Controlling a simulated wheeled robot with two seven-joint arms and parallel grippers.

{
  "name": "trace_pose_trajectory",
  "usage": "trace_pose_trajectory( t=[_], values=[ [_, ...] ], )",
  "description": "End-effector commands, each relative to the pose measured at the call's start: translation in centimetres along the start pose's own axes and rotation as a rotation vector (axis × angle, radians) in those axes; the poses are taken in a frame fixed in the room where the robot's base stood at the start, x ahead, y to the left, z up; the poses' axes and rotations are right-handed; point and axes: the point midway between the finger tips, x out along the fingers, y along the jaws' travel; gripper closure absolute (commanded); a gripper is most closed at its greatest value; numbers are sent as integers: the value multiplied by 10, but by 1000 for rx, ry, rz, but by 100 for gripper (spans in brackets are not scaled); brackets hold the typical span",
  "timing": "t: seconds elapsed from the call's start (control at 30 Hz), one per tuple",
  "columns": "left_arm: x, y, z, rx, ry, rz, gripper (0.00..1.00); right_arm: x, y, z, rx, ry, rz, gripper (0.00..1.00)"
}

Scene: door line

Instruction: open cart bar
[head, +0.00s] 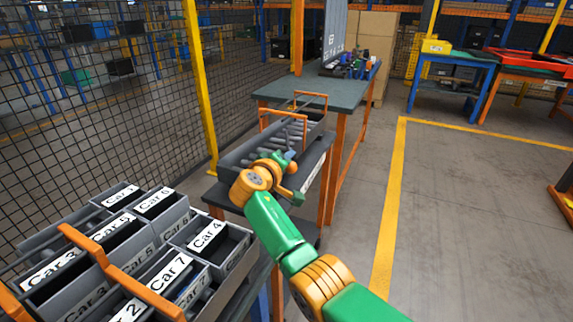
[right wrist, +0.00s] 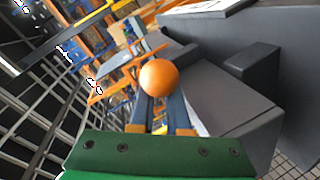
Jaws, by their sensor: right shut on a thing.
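My right gripper (head: 284,160) reaches in over the near end of a long grey cart tray (head: 240,150) in the middle of the head view. In the right wrist view its two dark fingers are shut on an orange ball-shaped knob (right wrist: 158,77). The knob seems to be the end of the cart bar; the bar itself is mostly hidden behind it. Orange handle frames (head: 311,95) stand up at the tray's far end. My left gripper is not in view.
Grey labelled bins (head: 155,205) with an orange handle bar (head: 120,270) stand at the lower left. A green-topped table (head: 345,92) lies behind the tray. A mesh fence (head: 90,100) with a yellow post (head: 201,85) runs along the left.

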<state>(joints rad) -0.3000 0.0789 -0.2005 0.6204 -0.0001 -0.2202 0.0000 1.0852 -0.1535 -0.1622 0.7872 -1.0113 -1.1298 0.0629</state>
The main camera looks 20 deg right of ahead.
Motion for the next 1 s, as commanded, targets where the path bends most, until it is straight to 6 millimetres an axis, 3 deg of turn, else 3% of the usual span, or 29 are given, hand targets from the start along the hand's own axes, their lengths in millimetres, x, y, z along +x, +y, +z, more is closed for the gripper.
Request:
trace_pose_trajectory(
  t=[0.03,0.9,0.93,1.0],
  values=[
    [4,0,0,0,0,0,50,2,-10,9,-4,-26,-15,100],
    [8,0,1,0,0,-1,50,2,-8,8,-1,-41,-5,100],
    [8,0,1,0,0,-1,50,2,-8,8,-1,-41,-5,83],
    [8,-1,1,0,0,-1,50,2,-8,8,-1,-41,-5,64]
  ],
)
